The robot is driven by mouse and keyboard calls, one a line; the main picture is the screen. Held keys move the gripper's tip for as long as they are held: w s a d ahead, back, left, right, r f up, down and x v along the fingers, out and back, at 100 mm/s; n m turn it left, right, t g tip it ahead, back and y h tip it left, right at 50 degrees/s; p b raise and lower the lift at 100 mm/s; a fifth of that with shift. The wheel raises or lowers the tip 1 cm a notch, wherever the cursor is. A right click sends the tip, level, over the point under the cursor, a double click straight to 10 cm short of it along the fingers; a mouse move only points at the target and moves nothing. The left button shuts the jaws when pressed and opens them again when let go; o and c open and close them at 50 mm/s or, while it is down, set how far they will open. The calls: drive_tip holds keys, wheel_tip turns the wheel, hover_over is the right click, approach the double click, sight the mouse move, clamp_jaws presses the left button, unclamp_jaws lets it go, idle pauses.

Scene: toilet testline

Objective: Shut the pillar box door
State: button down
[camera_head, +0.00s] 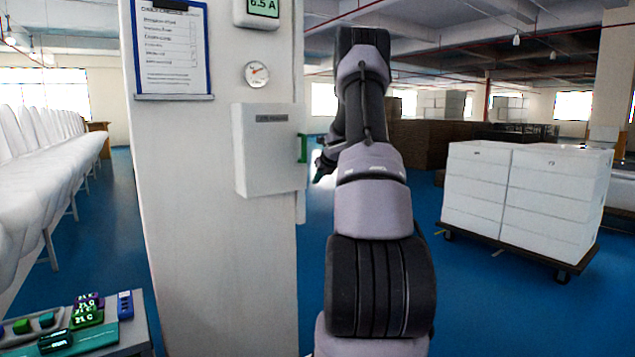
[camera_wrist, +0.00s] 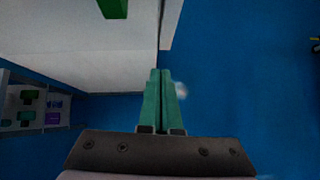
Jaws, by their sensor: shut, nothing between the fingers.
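The white pillar box (camera_head: 268,152) is mounted on the white pillar (camera_head: 215,265). Its door front faces me in the head view, with a small label near the top. A green handle (camera_head: 302,148) is at the door's right edge. It also shows at the top of the wrist view (camera_wrist: 112,8). I cannot tell how far the door stands from its frame. My gripper (camera_head: 320,170) is just right of the handle and apart from it, partly hidden by my arm. In the wrist view its green fingers (camera_wrist: 161,76) are shut and empty, near a white edge.
A clipboard (camera_head: 173,50) and a round gauge (camera_head: 256,74) are on the pillar above the box. A low table (camera_head: 132,335) with coloured parts stands at the lower left. A cart of white cartons (camera_head: 520,195) stands at the right. Blue floor is open between.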

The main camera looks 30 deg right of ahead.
drive_tip(key=v, duration=0.8)
drive_tip(key=shift+s+d+r, duration=0.25)
drive_tip(key=shift+s, duration=0.05)
drive_tip(key=a+r+m+t+h, duration=0.2)
drive_tip(key=a+r+m, duration=0.45)
drive_tip(key=r, duration=0.45)
drive_tip(key=s+a+r+m+h, duration=0.3)
drive_tip(key=s+a+r+m, duration=0.4)
drive_tip(key=m, duration=0.6)
drive_tip(key=s+a+f+m+g+y, duration=0.2)
drive_tip(key=s+a+m, duration=0.8)
drive_tip(key=s, duration=0.5)
drive_tip(key=s+a+f+m+g+y, duration=0.1)
drive_tip(key=s+a+f+m+y, duration=0.4)
drive_tip(key=s+a+m, duration=0.4)
drive_tip(key=s+a, duration=0.5)
drive_tip(key=s, duration=0.1)
drive_tip(key=shift+m+g+y, duration=0.3)
drive_tip(key=shift+m+g, duration=0.05)
drive_tip(key=shift+g, duration=0.05)
drive_tip(key=shift+f, duration=0.1)
